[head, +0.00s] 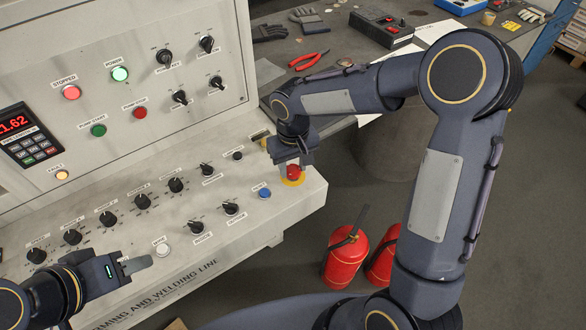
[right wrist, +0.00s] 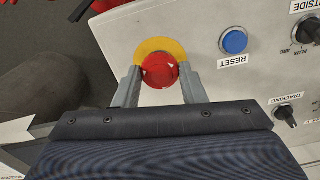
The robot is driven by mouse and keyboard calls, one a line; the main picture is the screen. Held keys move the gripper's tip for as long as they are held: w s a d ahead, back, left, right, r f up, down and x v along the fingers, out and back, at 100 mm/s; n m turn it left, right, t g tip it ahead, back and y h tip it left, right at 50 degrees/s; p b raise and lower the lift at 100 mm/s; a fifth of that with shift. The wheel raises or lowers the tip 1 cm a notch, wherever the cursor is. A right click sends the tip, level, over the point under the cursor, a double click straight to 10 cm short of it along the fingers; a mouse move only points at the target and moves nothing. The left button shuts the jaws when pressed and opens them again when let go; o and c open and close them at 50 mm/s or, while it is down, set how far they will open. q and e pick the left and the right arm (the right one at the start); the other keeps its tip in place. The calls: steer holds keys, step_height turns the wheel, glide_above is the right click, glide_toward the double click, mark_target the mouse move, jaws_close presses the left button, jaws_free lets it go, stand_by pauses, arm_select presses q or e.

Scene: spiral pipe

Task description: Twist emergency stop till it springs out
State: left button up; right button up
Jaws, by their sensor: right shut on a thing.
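The emergency stop is a red mushroom button (head: 293,172) on a yellow ring (head: 292,182), near the right end of the sloped control panel (head: 120,262). In the right wrist view the red button (right wrist: 160,71) sits between the two grey fingers of my right gripper (right wrist: 159,84), with the yellow ring (right wrist: 160,44) showing beyond it. My right gripper (head: 292,162) comes down on the button from above and is shut on its sides. My left gripper (head: 138,265) hangs over the panel's front left, away from the button; its finger gap is not clear.
A blue reset button (head: 264,193) and several black knobs (head: 231,208) are beside the emergency stop. A white button (head: 163,250) is near my left gripper. Red fire extinguishers (head: 345,258) stand on the floor at right. A bench with tools (head: 335,45) is behind.

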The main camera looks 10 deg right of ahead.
steer(key=shift+m+b, duration=0.8)
steer(key=shift+m, duration=0.9)
